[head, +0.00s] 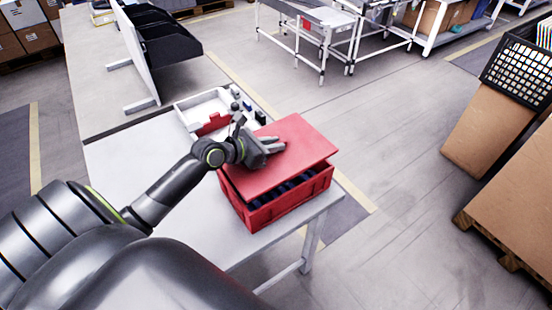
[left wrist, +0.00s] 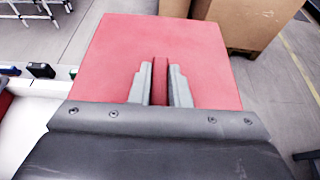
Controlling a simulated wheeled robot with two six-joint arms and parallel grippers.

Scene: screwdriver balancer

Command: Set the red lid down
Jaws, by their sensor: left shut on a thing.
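The red lid (head: 296,140) is over the red crate (head: 290,205) in the head view. It lies at a slant, with a gap at the front through which dark items in the crate show. My left gripper (head: 278,146) is on top of the lid and shut on it. In the left wrist view the lid (left wrist: 210,50) fills the middle, and the two grey fingers (left wrist: 160,88) close on a red raised grip on it. Whether the lid's far edge touches the crate's rim is hidden. My right gripper is not in view.
The crate stands on a light table (head: 130,165) near its right end. A white tray (head: 200,108) with a red part and small items lies behind it. A black rack (head: 165,40) stands further back. Cardboard boxes (head: 490,130) stand at the right, across open floor.

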